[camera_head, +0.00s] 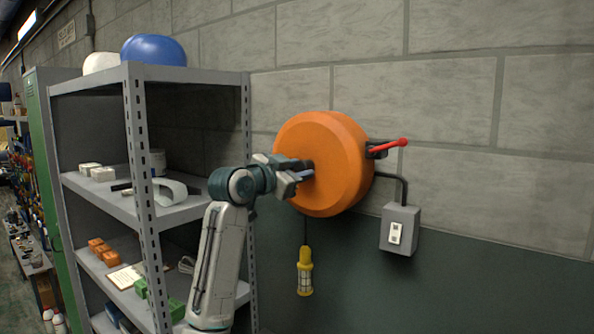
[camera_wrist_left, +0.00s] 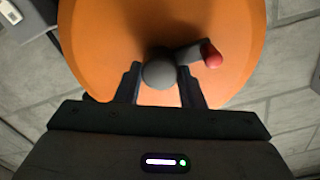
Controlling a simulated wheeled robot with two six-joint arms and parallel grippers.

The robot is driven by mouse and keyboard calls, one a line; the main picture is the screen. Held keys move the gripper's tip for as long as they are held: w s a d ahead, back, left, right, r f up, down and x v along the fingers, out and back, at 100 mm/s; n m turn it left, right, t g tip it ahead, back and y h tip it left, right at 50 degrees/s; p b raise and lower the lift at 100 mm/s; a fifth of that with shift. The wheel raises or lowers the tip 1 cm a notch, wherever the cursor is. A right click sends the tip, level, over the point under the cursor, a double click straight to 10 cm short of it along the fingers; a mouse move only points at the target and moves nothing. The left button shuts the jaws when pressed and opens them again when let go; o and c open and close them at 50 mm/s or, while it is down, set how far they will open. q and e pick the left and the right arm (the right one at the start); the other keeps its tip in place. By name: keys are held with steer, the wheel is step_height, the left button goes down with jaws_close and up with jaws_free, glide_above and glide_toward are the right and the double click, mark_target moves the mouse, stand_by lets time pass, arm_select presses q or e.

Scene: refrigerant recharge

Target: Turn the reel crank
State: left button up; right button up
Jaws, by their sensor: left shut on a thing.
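The orange reel (camera_head: 330,160) is mounted on the block wall in the head view. It fills much of the left wrist view (camera_wrist_left: 110,40). My left gripper (camera_head: 304,171) is at the reel's near face, and its fingers are shut on a grey round knob (camera_wrist_left: 160,73) in front of the orange face. A short grey arm with a red end (camera_wrist_left: 212,55) shows just right of the knob. In the head view, my gripper largely hides this part. A red lever (camera_head: 391,145) sticks out at the reel's right side. My right gripper is not in view.
A metal shelf unit (camera_head: 137,150) with boxes stands left of the reel, close to my left arm. A yellow work lamp (camera_head: 305,271) hangs on a cord below the reel. A grey switch box (camera_head: 400,228) is on the wall at lower right.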

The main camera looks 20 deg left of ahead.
arm_select(q)
steer(key=shift+m, duration=0.3)
steer(key=m+b, duration=0.1)
steer(key=m, duration=0.1)
steer(key=shift+m, duration=0.4)
steer(key=m+b, duration=0.1)
steer(key=m, duration=0.4)
steer(key=shift+d, duration=0.1)
steer(key=m+b, duration=0.1)
steer(key=m, duration=0.4)
steer(key=shift+f+m+b, duration=0.2)
steer(key=shift+m+b, duration=0.1)
steer(key=shift+b, duration=0.05)
steer(key=m, duration=0.3)
steer(key=shift+f+m+b, duration=0.1)
steer(key=shift+m+b, duration=0.3)
